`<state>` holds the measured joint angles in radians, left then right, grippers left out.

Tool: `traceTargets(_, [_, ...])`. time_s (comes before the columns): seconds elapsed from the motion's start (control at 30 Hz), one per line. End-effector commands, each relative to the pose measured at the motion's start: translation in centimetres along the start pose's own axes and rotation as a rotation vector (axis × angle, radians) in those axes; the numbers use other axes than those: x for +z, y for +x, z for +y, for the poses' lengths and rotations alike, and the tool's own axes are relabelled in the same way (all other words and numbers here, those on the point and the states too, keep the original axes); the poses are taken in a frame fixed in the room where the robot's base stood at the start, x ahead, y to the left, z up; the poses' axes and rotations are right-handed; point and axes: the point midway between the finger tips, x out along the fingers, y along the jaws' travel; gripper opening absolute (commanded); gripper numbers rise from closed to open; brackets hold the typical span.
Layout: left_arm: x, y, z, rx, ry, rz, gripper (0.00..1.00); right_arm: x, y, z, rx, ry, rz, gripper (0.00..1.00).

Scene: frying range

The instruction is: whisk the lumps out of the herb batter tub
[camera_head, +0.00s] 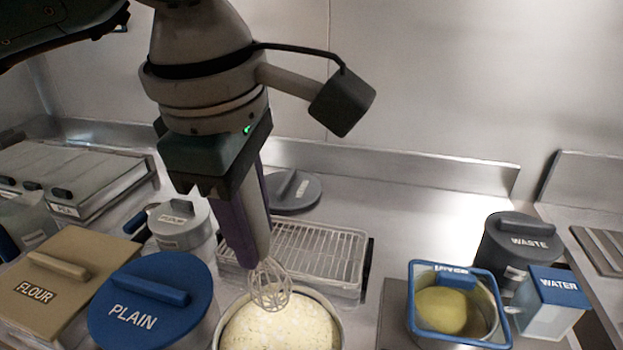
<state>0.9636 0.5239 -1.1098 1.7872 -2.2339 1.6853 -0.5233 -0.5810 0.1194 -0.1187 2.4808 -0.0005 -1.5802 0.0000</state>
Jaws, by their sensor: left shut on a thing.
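My left gripper (222,185) points down from above and is shut on the whisk (270,284), held by its purple handle. The whisk's wire head hangs at the back part of an open round tub (340,309) of pale, lumpy batter (280,328). The wire tips overlap the batter in the picture; I cannot tell whether they touch it. No label shows on this tub, and its front is cut off by the picture's edge. My right gripper is not in view.
A blue PLAIN lid (150,305) and a FLOUR bin (62,275) stand left. Behind the tub are a wire rack (315,250) and a grey lid (290,190). At right are a blue-rimmed container (458,268) with yellow-green contents, a WASTE bin (517,245) and a WATER jug (553,290).

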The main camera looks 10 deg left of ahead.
Motion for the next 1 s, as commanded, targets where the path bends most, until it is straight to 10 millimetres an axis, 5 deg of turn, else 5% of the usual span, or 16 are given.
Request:
traceTargets(0.37, [-0.1,1.7,-0.3,0.001,-0.002,0.001,0.0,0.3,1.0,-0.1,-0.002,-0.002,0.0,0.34])
traceTargets(1.0, [-0.1,8.6,-1.7,0.002,-0.001,0.0,0.0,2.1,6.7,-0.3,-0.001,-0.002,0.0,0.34])
